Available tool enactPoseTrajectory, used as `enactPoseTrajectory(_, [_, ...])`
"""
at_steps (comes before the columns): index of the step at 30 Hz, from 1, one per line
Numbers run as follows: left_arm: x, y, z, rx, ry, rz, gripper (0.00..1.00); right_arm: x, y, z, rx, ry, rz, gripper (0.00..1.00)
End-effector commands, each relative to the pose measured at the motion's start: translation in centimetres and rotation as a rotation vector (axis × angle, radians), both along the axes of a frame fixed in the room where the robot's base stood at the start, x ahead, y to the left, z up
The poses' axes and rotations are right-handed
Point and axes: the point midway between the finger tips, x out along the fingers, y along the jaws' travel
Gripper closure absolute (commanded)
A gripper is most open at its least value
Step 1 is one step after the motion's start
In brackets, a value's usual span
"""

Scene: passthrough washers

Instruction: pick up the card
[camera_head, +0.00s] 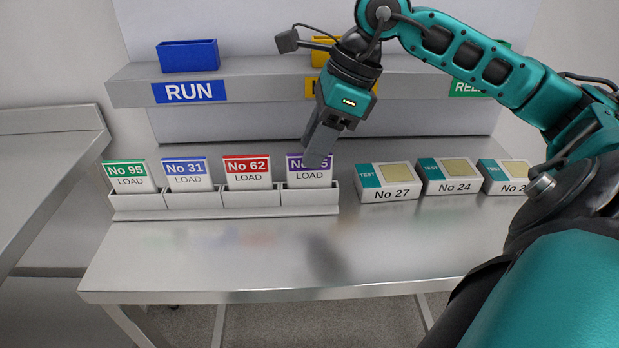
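Several cards marked LOAD stand upright in slots of a grey rack (225,212) on the metal table. They are a green No 95 card (130,178), a blue No 31 card (188,176), a red No 62 card (247,174) and a purple card (309,178) whose number is partly hidden. My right gripper (318,152) points down over the purple card and covers part of its top label. I cannot tell whether its fingers touch the card or are open. My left gripper is not in view.
White and teal TEST boxes No 27 (388,183) and No 24 (448,177) stand right of the rack, beside a third one (503,178). A shelf (250,90) behind holds a blue RUN bin (188,56) and a yellow bin (322,45). The table front (230,265) is clear.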

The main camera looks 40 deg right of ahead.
Motion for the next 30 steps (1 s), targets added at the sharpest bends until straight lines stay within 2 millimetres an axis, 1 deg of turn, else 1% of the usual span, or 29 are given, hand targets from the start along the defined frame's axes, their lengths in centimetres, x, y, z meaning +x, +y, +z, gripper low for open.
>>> enactPoseTrajectory(1, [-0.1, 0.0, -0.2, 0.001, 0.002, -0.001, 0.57, 0.2, 0.1, -0.9, 0.002, 0.003, 0.002, 0.61])
enactPoseTrajectory(6, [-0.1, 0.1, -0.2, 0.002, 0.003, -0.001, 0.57, 0.7, 0.6, -2.3, 0.002, -0.001, 0.000, 0.61])
enactPoseTrajectory(14, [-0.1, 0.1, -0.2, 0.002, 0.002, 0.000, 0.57, 0.7, 0.7, -2.5, 0.001, -0.001, 0.000, 0.62])
enactPoseTrajectory(26, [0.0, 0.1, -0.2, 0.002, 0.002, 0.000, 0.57, 0.7, 0.7, -2.5, -0.001, -0.001, 0.000, 1.00])
enactPoseTrajectory(30, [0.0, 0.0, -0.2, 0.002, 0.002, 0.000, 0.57, 0.7, 0.7, -2.5, -0.001, -0.001, 0.000, 1.00])
